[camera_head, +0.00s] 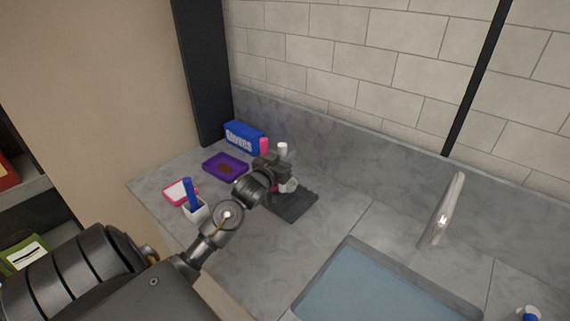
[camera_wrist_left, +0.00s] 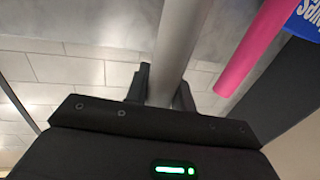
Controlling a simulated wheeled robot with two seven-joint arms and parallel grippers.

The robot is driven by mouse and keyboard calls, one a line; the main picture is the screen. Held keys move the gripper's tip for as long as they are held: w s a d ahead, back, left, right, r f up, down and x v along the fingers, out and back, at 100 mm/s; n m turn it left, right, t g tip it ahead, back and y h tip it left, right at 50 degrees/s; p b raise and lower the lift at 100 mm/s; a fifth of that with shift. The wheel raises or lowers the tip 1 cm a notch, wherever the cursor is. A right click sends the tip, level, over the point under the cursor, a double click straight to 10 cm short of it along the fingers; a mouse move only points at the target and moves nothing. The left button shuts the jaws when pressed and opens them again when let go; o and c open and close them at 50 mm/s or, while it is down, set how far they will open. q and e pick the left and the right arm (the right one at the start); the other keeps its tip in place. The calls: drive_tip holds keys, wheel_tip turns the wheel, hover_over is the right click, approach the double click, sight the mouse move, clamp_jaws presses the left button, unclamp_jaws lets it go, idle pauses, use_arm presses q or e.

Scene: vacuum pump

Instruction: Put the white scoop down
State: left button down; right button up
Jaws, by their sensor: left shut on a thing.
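My left gripper (camera_head: 273,164) is over the back part of the grey counter, beside a dark ribbed mat. It is shut on a pale, round handle, which I take to be the white scoop (camera_head: 282,148). The handle stands up above the fingers, and some white shows below them. In the left wrist view the same pale shaft of the scoop (camera_wrist_left: 184,35) runs upward between the two fingers (camera_wrist_left: 160,88). The scoop's lower end is mostly hidden by the gripper, so I cannot tell whether it touches the counter. My right gripper is not in view.
The dark mat (camera_head: 293,205) lies just in front. A pink handle (camera_head: 263,144) stands close by, also in the wrist view (camera_wrist_left: 248,45). Counter before the mat is clear.

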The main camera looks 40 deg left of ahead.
use_arm(q)
wheel_tip(320, 180, down, 2)
drive_tip(key=shift+w+f+p, duration=0.1)
drive_tip(key=shift+f+p, duration=0.15)
drive_tip(key=shift+p, duration=0.1)
drive_tip(key=shift+f, duration=0.45)
drive_tip(key=c, duration=1.2)
unclamp_jaws()
drive_tip(key=b+v, duration=0.1)
drive_tip(key=v, duration=1.1)
drive_tip(key=shift+b, duration=0.4)
